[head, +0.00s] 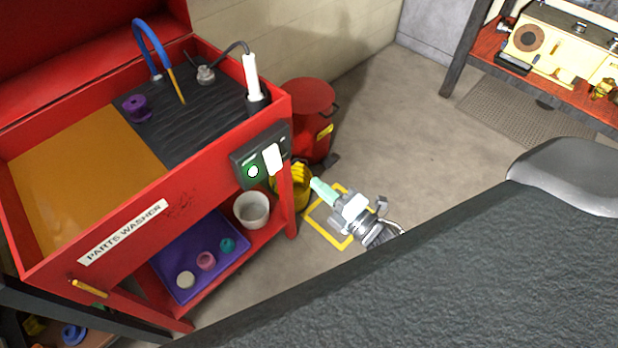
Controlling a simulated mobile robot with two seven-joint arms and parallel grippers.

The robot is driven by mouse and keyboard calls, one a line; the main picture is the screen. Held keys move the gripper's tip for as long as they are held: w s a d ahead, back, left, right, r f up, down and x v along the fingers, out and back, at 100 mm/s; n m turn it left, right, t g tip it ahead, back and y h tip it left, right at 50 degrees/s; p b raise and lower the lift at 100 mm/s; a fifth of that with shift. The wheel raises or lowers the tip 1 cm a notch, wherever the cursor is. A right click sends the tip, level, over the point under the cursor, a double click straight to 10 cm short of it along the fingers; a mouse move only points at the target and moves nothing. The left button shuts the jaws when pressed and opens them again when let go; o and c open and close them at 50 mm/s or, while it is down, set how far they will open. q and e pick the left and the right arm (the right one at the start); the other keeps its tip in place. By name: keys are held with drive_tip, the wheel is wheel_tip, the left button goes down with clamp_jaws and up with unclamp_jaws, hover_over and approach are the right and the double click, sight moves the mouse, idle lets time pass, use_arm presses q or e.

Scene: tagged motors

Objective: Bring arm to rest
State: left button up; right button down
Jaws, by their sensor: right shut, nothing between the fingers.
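My right gripper (320,189) is shut and empty, with pale green fingertips. It points up and to the left, in front of the red parts washer's right leg and above the concrete floor. A yellow square outline (317,224) on the floor shows partly behind it. My left gripper is not in view.
The red parts washer (215,145) fills the left, with a blue hose (150,38) and a purple part (137,107) on top. A white bucket (251,210) and a purple tray (185,243) sit on its lower shelf. A red can (308,105) stands behind. Floor (400,140) is clear centrally.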

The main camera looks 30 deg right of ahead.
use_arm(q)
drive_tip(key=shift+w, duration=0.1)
use_arm(e)
drive_tip(key=shift+s+d, duration=0.15)
drive_tip(key=shift+s, duration=0.1)
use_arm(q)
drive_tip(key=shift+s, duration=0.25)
